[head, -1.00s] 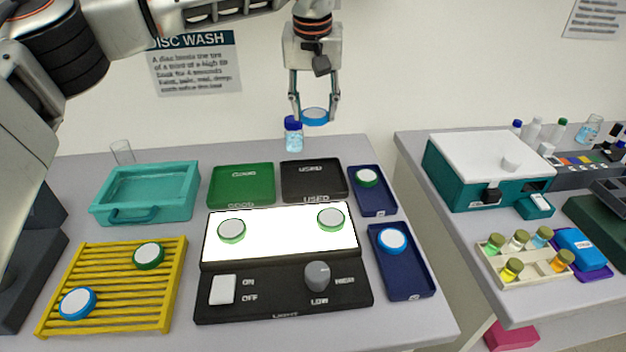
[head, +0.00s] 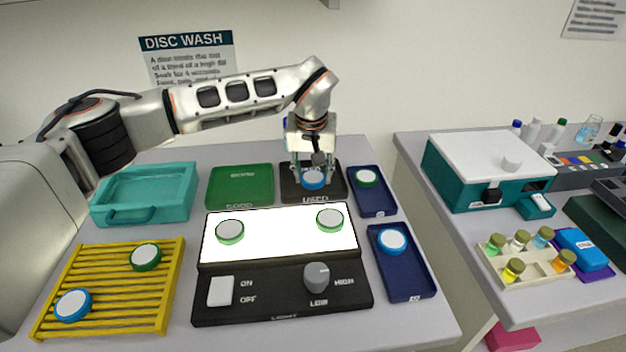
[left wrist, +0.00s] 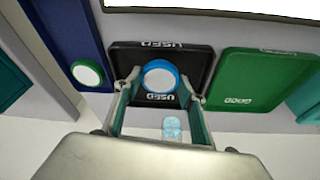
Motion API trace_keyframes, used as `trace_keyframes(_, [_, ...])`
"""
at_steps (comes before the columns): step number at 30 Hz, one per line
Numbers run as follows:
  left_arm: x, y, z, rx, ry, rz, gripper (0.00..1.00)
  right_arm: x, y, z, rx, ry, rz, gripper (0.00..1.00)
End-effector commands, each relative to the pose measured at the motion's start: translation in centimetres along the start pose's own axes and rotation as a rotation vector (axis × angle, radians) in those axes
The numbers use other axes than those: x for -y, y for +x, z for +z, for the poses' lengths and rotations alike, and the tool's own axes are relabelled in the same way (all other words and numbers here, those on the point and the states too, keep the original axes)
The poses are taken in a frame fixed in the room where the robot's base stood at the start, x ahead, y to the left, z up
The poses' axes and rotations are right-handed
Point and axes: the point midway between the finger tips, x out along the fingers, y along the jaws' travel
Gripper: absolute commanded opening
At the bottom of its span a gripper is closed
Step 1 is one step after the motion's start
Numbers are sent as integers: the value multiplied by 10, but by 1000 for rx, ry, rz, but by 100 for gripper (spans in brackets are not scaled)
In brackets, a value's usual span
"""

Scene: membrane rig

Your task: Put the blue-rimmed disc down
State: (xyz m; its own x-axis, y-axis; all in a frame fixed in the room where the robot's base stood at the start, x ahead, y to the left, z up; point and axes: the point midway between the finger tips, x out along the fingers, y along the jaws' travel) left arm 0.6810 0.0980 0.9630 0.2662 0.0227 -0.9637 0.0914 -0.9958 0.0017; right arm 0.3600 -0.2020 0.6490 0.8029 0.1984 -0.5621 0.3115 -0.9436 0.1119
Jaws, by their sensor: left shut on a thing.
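My left gripper (head: 313,180) is shut on a blue-rimmed disc (head: 313,177) with a pale face. It holds the disc over the black tray marked USED (head: 296,193). In the left wrist view the disc (left wrist: 160,77) sits between the two fingertips (left wrist: 160,84), in front of the black tray (left wrist: 192,64). I cannot tell whether the disc touches the tray floor. Other blue-rimmed discs lie on the yellow rack (head: 73,305) and in the near navy tray (head: 392,241). My right gripper is not in view.
The green tray (head: 240,187) stands left of the black one, and the far navy tray (head: 377,203) stands right. The lit panel (head: 280,240) with two green-rimmed discs is in front. A blue-capped bottle (left wrist: 172,128) stands behind the black tray.

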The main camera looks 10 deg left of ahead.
Motion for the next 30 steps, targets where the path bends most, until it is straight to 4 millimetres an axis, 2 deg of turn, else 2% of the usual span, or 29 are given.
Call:
trace_keyframes(1, [0, 9, 3, 4, 0, 0, 21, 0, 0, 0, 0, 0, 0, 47])
trace_keyframes(4, [0, 20, 6, 2, 0, 1, 21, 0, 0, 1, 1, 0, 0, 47])
trace_keyframes(16, [0, 24, 7, 1, 0, -1, 21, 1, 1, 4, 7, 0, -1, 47])
trace_keyframes(17, [0, 24, 7, 1, 0, -1, 48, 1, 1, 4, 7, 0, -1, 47])
trace_keyframes(18, [0, 24, 7, 1, 0, -1, 57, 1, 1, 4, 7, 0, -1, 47])
trace_keyframes(30, [0, 20, 6, 0, 0, 1, 57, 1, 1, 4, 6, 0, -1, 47])
